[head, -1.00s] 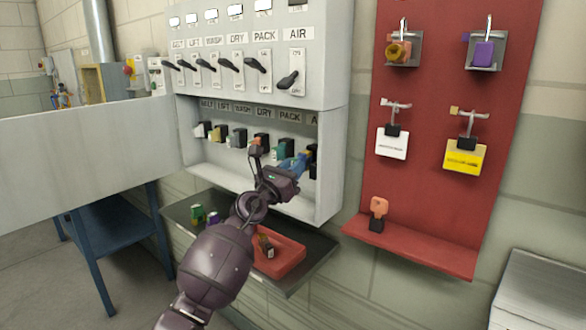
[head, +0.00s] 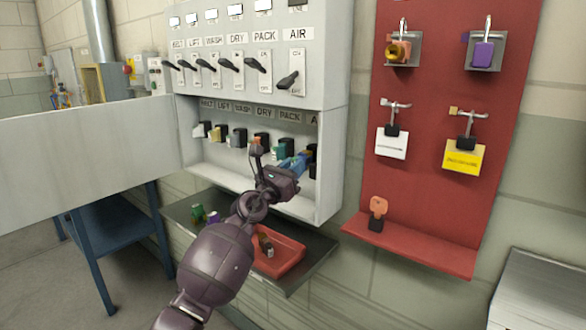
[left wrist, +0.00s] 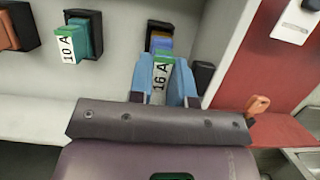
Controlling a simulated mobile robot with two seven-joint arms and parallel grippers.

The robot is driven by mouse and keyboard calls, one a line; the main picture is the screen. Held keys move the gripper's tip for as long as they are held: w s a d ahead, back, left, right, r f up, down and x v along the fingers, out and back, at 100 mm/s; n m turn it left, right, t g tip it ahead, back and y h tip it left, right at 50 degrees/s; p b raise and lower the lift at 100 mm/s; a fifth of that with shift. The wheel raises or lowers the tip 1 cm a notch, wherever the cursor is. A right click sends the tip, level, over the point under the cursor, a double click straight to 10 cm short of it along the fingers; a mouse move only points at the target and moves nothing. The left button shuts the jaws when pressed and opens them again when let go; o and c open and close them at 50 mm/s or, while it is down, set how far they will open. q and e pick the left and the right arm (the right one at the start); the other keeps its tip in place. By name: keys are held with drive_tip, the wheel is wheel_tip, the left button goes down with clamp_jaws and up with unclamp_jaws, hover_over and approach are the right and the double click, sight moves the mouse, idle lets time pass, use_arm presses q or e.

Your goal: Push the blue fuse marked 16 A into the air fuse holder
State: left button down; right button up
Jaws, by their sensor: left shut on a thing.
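The blue fuse (left wrist: 160,45) has a green-edged white label reading 16 A, turned towards the left wrist camera. My left gripper (left wrist: 160,85) is shut on it, with one light-blue finger on each side of the label. The black air fuse holder (left wrist: 156,28) is directly beyond the fuse, at the right end of the row; in the head view it shows (head: 313,160) just past the fingertips. The fuse's far end is at the holder's mouth; how deep it sits is hidden. In the head view my left gripper (head: 296,163) largely covers the fuse. My right gripper is not in view.
A teal fuse marked 10 A (left wrist: 88,38) sits in the neighbouring holder on the left. The cabinet's side wall (left wrist: 230,50) is close on the right. Below are a shelf (head: 300,272) with a red tray (head: 290,262), and a red lockout board (head: 440,190) at right.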

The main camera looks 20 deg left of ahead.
use_arm(q)
drive_tip(key=shift+w+d, duration=0.25)
drive_tip(key=shift+w, duration=0.5)
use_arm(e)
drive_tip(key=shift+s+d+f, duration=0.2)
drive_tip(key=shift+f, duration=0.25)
use_arm(q)
drive_tip(key=shift+w+d+b, duration=0.25)
drive_tip(key=shift+w+b, duration=0.2)
drive_tip(key=shift+w, duration=0.15)
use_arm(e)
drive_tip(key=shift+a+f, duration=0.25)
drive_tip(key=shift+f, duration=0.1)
use_arm(q)
drive_tip(key=shift+w+d, duration=0.15)
drive_tip(key=shift+w, duration=0.3)
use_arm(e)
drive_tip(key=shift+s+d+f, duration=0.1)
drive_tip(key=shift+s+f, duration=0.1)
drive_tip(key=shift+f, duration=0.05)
use_arm(q)
drive_tip(key=c, duration=1)
unclamp_jaws()
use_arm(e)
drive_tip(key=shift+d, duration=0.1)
